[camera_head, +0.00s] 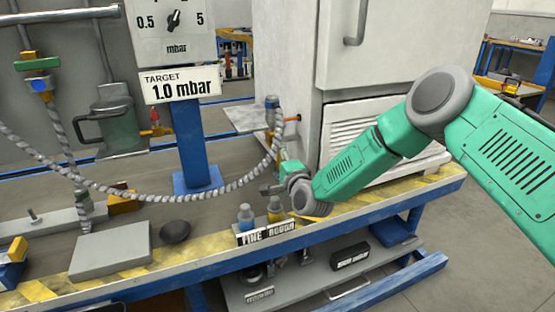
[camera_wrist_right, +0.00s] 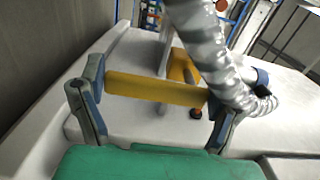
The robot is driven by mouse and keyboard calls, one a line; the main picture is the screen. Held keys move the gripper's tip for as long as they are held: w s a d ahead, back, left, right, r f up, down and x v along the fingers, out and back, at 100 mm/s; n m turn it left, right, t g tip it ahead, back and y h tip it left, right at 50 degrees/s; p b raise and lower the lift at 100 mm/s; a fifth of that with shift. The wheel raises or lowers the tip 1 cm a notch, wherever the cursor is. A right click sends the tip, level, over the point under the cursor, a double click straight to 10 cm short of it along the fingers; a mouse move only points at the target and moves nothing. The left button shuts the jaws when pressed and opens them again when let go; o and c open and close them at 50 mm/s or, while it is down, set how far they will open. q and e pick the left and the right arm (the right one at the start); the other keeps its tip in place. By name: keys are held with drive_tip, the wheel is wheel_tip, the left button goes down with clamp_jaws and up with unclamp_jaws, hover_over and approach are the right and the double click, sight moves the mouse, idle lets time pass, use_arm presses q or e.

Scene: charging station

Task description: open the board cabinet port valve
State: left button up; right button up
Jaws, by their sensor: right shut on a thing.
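The white cabinet (camera_head: 285,60) stands at the back centre of the bench in the head view. A grey corrugated hose (camera_head: 150,198) runs up to fittings on its left side. In the right wrist view a yellow bar-shaped valve handle (camera_wrist_right: 155,90) lies between the two fingers of my right gripper (camera_wrist_right: 157,97), one finger at each end. The hose (camera_wrist_right: 205,50) passes close to the right finger. In the head view my right gripper (camera_head: 283,177) is beside the cabinet's lower left edge; its fingertips are hard to make out. My left gripper is out of view.
A blue post (camera_head: 195,140) with a gauge dial (camera_head: 174,22) and a "TARGET 1.0 mbar" sign (camera_head: 180,85) stands left of the cabinet. FINE and ROUGH labels (camera_head: 265,232) with small knobs sit at the bench front. A grey block (camera_head: 110,250) lies front left.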

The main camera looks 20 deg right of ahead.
drive_tip(key=shift+s+a+f, duration=0.1)
drive_tip(key=shift+f, duration=0.2)
drive_tip(key=o, duration=1.4)
drive_tip(key=shift+o, duration=0.8)
drive_tip(key=shift+r, duration=0.1)
drive_tip(key=shift+s, duration=0.25)
drive_tip(key=s, duration=1.1)
drive_tip(key=shift+d, duration=0.25)
drive_tip(key=shift+s, duration=0.1)
